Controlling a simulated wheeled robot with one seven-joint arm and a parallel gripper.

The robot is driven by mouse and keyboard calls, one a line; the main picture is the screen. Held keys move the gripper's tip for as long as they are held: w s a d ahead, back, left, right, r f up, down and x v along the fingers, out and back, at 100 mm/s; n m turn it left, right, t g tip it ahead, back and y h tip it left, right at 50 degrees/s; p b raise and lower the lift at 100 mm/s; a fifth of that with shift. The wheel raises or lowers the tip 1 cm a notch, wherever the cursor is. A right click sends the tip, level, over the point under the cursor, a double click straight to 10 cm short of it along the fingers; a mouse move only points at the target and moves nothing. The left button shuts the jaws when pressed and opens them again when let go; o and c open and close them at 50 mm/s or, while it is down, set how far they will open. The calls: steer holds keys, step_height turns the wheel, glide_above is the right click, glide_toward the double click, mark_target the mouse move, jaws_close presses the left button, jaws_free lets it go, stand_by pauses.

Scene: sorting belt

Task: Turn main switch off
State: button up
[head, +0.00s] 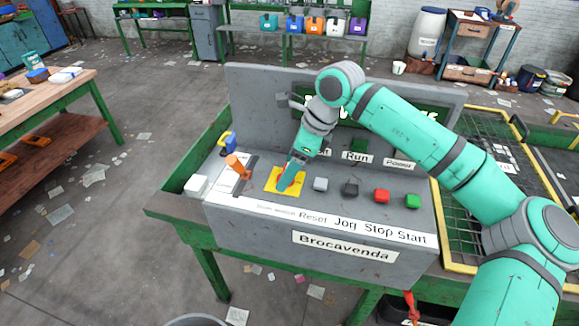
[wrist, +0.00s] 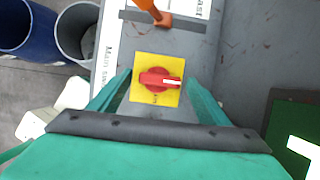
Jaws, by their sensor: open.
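The main switch is a red rotary knob (wrist: 160,80) on a yellow square plate (wrist: 143,95). In the wrist view the knob's handle, with a white mark, lies crosswise. In the head view the yellow plate (head: 271,182) shows on the grey console, and the knob is mostly hidden by my gripper (head: 287,184). My gripper points down over the switch. In the wrist view its two green fingers (wrist: 158,88) stand apart on either side of the plate, with the knob between them. I cannot tell whether they touch the knob.
An orange lever (head: 238,165) stands left of the switch. Grey, black, red and green buttons (head: 382,196) line the console to the right. A yellow-framed mesh (head: 462,222) lies right.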

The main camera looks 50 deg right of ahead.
steer(key=v, duration=1.1)
steer(key=shift+s+d+f, duration=0.1)
steer(key=shift+s, duration=0.05)
stand_by(0.3)
